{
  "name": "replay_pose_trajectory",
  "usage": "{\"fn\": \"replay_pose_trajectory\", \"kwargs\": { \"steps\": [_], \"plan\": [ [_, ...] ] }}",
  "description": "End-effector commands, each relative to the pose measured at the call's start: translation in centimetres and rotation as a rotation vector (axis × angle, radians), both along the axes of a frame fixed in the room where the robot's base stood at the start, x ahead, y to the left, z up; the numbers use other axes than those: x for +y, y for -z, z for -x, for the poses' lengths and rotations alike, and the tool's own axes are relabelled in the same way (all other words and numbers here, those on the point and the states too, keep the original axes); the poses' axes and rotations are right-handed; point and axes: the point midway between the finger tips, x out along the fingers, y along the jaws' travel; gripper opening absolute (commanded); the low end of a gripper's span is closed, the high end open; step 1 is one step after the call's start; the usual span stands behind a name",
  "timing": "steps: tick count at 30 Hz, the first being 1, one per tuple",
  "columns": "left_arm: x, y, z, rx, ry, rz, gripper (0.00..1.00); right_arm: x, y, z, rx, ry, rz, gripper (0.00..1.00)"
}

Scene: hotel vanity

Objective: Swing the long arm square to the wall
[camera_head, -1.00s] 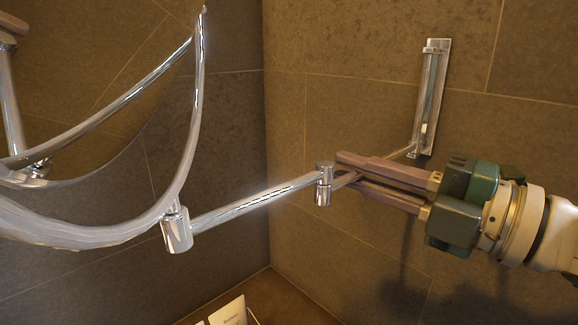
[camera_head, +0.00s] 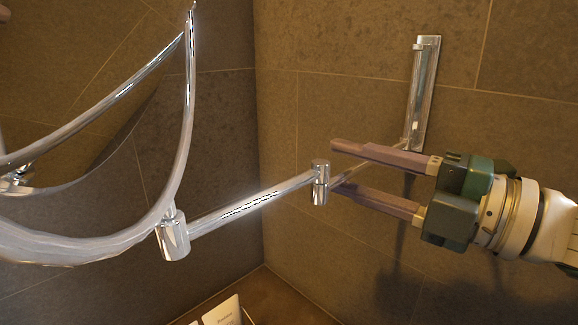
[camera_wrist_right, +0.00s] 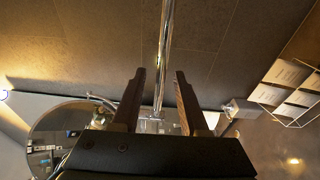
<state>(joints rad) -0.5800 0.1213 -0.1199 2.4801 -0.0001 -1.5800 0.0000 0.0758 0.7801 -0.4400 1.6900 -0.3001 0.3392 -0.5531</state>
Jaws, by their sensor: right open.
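The chrome wall bracket (camera_head: 424,95) is on the tiled wall at right. A chrome arm (camera_head: 362,164) runs from it to an upright elbow joint (camera_head: 320,182). A second chrome bar (camera_head: 250,208) goes left from the elbow to a pivot (camera_head: 172,238) below the round mirror's frame (camera_head: 185,130). I cannot tell for certain which bar is the long arm. My right gripper (camera_head: 334,168) is open at the elbow, its fingers on either side of the wall-side arm, partly hiding it. In the wrist view, a chrome bar (camera_wrist_right: 165,45) shows between the fingers. My left gripper is not seen.
The brown tiled wall (camera_head: 330,110) is close behind the arm and meets another wall in a corner left of the elbow. White cards (camera_head: 222,312) stand low at the bottom. The wrist view shows a round mirror (camera_wrist_right: 45,130) at left and white items (camera_wrist_right: 287,72) at right.

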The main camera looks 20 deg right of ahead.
Motion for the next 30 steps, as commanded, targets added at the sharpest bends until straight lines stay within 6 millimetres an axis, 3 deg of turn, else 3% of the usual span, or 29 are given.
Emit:
{"fn": "replay_pose_trajectory", "kwargs": {
  "steps": [7,21,30],
  "plan": [
    [0.0,0.7,0.0,0.000,0.001,-0.001,0.43,-0.8,0.4,1.0,0.002,0.001,0.000,0.43],
    [0.0,3.0,0.0,0.000,0.001,0.000,0.43,-5.2,0.5,6.3,0.005,0.000,0.000,0.43],
    [0.0,3.2,0.0,0.000,0.000,0.000,0.43,-6.3,0.3,7.6,0.000,0.000,0.000,0.43]
  ]
}}
